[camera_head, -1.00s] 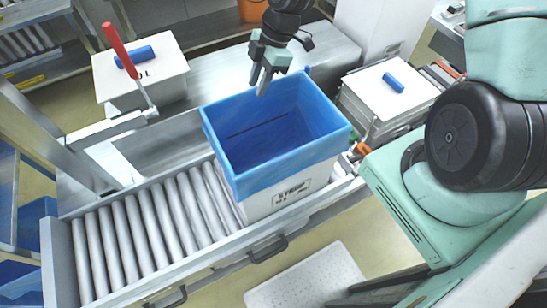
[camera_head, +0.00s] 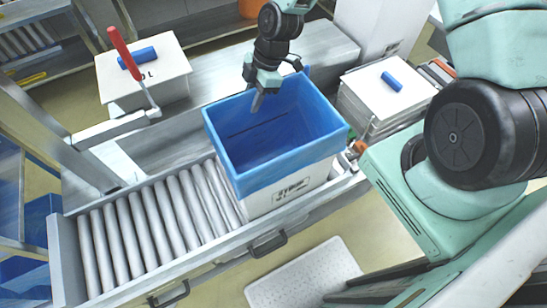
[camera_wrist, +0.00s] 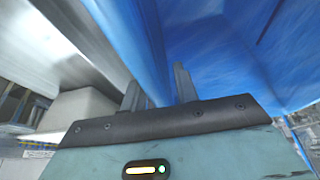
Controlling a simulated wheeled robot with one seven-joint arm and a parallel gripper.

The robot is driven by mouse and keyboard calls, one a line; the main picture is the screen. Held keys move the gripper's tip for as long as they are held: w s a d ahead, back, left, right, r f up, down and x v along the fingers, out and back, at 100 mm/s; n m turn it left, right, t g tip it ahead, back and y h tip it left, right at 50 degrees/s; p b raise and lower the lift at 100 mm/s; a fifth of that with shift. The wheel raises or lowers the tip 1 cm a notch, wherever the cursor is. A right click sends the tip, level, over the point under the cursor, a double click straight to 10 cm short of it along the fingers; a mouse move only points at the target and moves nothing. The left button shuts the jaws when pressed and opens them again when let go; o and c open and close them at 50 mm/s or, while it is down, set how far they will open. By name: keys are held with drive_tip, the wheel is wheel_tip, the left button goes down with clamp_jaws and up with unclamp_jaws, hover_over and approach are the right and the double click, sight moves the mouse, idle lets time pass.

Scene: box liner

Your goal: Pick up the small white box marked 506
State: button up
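A white box (camera_head: 290,199) with a blue liner (camera_head: 262,180) folded over its rim stands on the roller conveyor. Its front label is too blurred to read, and I cannot make out a 506 anywhere. My gripper (camera_head: 257,100) points down at the back left rim of the lined box, one finger showing inside it. In the wrist view my gripper (camera_wrist: 160,88) has its fingers apart, with the blue wall (camera_wrist: 148,50) running between them. I cannot see either finger pressed on the wall.
A white box (camera_head: 120,82) with a blue roll on top stands at the back left. Another white box (camera_head: 372,101) with a blue roll is at the right. A red-handled lever (camera_head: 124,50) rises at the left. The conveyor rollers (camera_head: 150,220) left of the lined box are clear.

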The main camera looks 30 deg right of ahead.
drive_tip(key=shift+f, duration=0.15)
clamp_jaws()
idle(1.5)
